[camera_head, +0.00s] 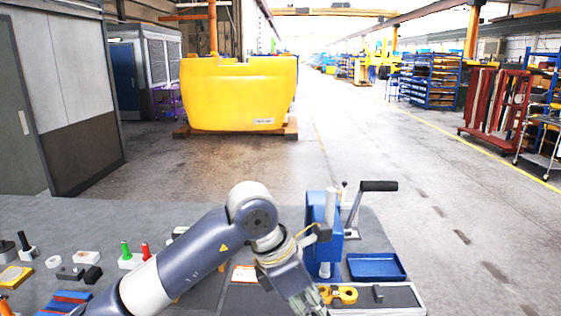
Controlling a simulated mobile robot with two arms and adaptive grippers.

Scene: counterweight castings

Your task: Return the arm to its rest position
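My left arm (195,255) comes in from the lower left, bends at a joint near the middle of the bench and points down to the right. My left gripper (310,302) is at the bottom edge of the view, low over the bench and just left of a yellow metal part (340,294). Its fingertips are small and partly cut off, so I cannot tell whether it is open or holds anything. My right arm and gripper are not in view.
A blue press (322,235) with a black-handled lever (378,186) stands close right of my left wrist. A blue tray (376,267) lies beside it. A green-topped pin (125,250) and other small parts lie on the bench's left. Yellow castings (235,95) stand on the floor beyond.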

